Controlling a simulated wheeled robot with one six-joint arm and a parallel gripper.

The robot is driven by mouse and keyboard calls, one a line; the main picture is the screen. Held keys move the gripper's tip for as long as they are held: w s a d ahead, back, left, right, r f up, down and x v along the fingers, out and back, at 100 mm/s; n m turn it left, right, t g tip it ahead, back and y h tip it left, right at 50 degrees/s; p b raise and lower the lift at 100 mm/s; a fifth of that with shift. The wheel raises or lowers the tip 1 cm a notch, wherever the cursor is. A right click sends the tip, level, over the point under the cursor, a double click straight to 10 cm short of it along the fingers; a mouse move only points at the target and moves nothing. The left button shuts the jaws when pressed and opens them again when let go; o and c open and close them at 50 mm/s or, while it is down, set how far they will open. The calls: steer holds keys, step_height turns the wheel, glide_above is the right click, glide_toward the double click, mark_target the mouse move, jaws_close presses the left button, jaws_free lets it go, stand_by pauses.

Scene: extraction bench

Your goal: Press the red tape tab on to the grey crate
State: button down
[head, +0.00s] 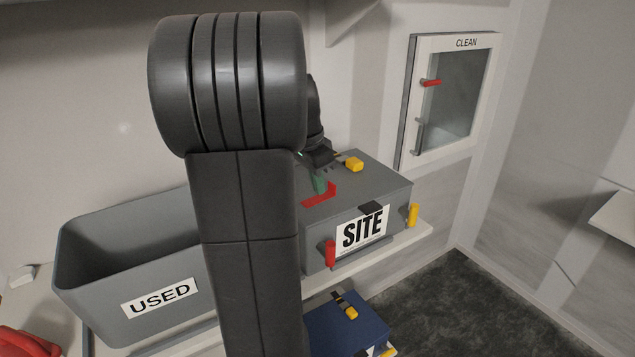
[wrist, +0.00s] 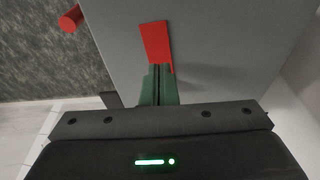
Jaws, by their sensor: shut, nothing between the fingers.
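The grey crate (head: 372,184) with a SITE label stands on the bench; its flat grey top fills much of the wrist view (wrist: 220,50). The red tape tab (head: 313,201) lies on that top near the front left, and shows as a red strip in the wrist view (wrist: 155,42). My gripper (head: 320,191) is shut and empty, with its green fingers pointing down at the tab. In the wrist view the fingertips (wrist: 159,68) meet the tab's near end and hide part of it. I cannot tell whether they touch it.
A grey USED bin (head: 80,262) stands left of the crate. The crate carries a red handle (head: 330,253), a yellow handle (head: 413,215) and a yellow latch (head: 354,164). A blue box (head: 335,325) sits below. A CLEAN cabinet (head: 450,95) hangs behind right.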

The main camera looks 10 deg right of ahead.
steer(key=shift+f+b, duration=0.45)
steer(key=shift+f, duration=0.35)
stand_by(1.2)
steer(key=shift+r, duration=0.1)
step_height(320, 180, up, 7)
steer(key=p, duration=0.5)
steer(key=shift+p, duration=0.4)
steer(key=shift+f, duration=0.2)
step_height(320, 180, down, 7)
steer(key=b, duration=0.6)
steer(key=shift+r, duration=0.1)
steer(key=shift+r, duration=0.2)
